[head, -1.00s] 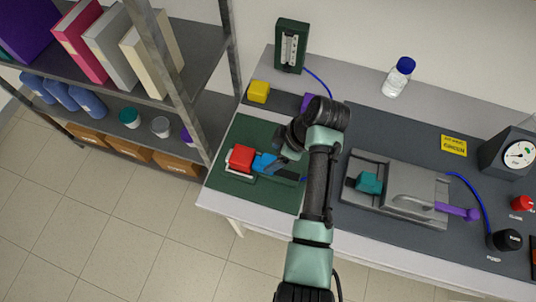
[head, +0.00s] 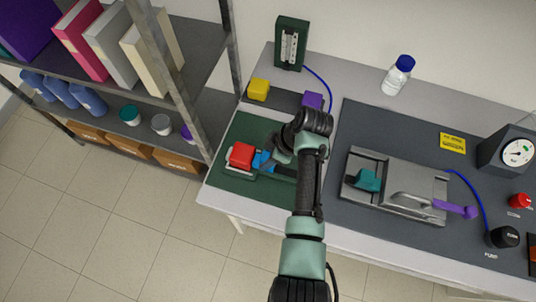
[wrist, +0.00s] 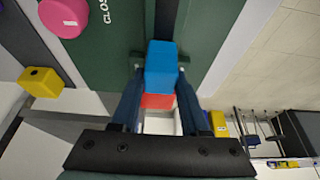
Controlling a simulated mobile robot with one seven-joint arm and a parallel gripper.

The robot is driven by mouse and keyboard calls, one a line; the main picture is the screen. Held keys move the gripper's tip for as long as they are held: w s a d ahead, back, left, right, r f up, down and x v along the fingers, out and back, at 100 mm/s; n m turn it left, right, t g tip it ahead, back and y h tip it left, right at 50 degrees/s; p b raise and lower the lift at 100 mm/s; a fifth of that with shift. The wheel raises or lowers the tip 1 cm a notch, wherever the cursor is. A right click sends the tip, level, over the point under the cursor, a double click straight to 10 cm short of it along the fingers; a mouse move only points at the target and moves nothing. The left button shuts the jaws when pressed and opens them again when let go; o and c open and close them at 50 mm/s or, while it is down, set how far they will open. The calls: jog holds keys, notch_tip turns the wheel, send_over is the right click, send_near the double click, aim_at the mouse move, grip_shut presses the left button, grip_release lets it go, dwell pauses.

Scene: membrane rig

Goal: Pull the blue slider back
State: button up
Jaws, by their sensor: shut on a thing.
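The blue slider (head: 261,160) sits on the green board (head: 236,190) at the left of the bench, close to the red block (head: 241,155). My gripper (head: 270,161) is shut on the slider. In the head view my wrist and arm hide part of the slider and of its track.
A yellow block (head: 259,89) and a purple block (head: 312,101) stand behind the board. A grey fixture with a teal block (head: 367,180) and a purple lever (head: 457,210) lies to the right. A bottle (head: 398,76) and a gauge (head: 513,150) stand farther back.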

grip_shut()
dwell(0.9)
